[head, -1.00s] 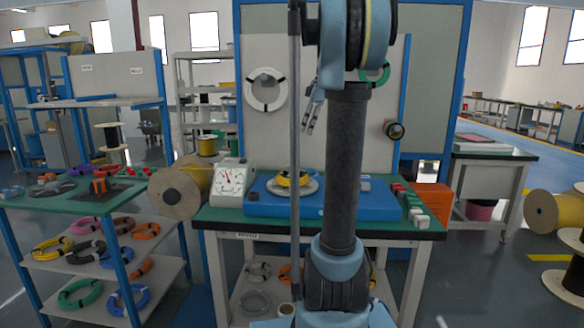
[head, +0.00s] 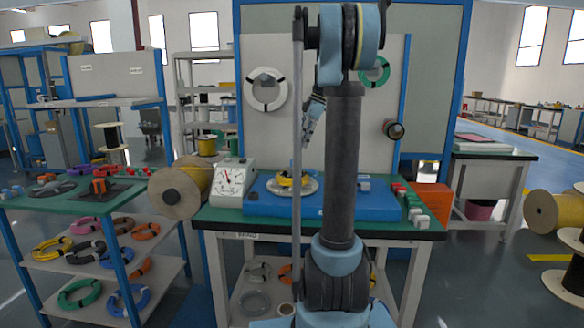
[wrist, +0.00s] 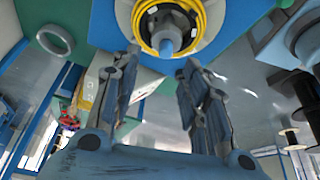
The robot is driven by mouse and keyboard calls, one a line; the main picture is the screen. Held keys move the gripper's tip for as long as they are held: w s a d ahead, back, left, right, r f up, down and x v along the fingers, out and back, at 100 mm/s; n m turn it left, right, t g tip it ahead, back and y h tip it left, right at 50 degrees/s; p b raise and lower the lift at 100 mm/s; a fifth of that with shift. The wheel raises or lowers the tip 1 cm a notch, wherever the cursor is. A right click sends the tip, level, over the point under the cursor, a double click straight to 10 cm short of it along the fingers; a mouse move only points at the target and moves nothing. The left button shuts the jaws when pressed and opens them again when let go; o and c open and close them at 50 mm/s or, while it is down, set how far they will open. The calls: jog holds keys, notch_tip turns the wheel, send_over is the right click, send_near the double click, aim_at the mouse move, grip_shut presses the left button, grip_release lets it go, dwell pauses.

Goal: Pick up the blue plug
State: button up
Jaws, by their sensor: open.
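My gripper (head: 306,138) is open and empty in the head view, above the blue machine (head: 375,205) on the green-topped bench. In the wrist view my gripper (wrist: 160,62) has its two fingers well apart. The yellow coil (head: 287,181) also shows in the head view on a round plate. I cannot tell whether that blue end is the blue plug. Small bluish pieces (head: 20,191) lie on the left table, too small to identify.
A white dial gauge (head: 228,182) and a large cable spool (head: 176,192) stand left of the blue machine. Red and pale blocks (head: 415,213) line the bench's right side, beside an orange box (head: 433,201). A panel with hung coils rises behind.

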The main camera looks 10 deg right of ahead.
aim_at(293, 165)
jog(key=shift+s+x, duration=0.2)
jog(key=shift+x, duration=1.8)
jog(key=shift+s+x, duration=0.15)
jog(key=shift+x, duration=1.9)
jog(key=c, duration=0.9)
